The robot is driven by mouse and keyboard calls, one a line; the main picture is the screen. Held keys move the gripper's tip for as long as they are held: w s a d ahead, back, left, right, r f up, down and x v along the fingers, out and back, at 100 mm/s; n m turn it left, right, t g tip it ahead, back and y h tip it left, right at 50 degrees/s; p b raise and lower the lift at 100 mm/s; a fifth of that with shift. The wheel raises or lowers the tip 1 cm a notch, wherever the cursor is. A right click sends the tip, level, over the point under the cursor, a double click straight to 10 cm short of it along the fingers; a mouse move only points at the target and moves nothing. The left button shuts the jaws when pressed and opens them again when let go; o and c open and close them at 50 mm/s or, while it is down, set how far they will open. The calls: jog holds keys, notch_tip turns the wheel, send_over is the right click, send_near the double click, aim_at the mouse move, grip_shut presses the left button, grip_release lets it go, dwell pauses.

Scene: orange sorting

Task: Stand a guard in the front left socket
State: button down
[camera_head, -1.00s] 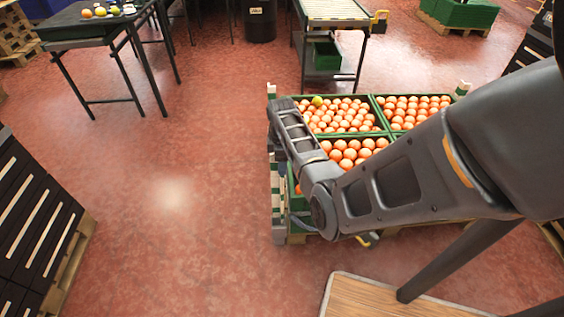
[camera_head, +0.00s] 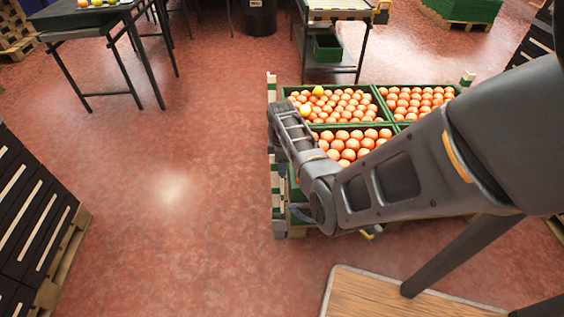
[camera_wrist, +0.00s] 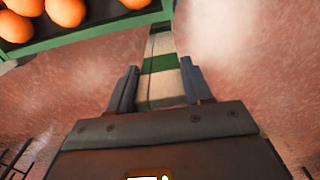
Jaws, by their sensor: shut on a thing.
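My gripper (camera_wrist: 158,88) is shut on a guard (camera_wrist: 160,38), a pale post with a green band, in the wrist view. The guard runs away from the jaws above the red floor, beside a green crate's edge. A striped white and green upright (camera_head: 276,180) shows at the front left of the crate stack, above a grey corner block (camera_head: 279,228) that looks like the front left socket. I cannot tell whether this upright is the held guard or whether it touches the block.
Green crates (camera_head: 350,128) of oranges stand stacked, with two yellowish fruits among them. Posts stand at the back left (camera_head: 271,86) and back right (camera_head: 467,79) corners. A wooden-topped table (camera_head: 390,297) is at the front. Open floor lies left; dark stacked crates (camera_head: 35,215) stand farther left.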

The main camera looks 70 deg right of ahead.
jog(key=shift+f+b, duration=1.35)
jog(key=shift+f, duration=0.65)
jog(key=shift+c, duration=2)
grip_release()
jog(key=shift+r+p, duration=1.1)
jog(key=shift+r, duration=2.75)
jog(key=shift+r, duration=0.1)
notch_tip(320, 180, up, 7)
jog(key=p, duration=0.7)
jog(key=shift+p, duration=0.3)
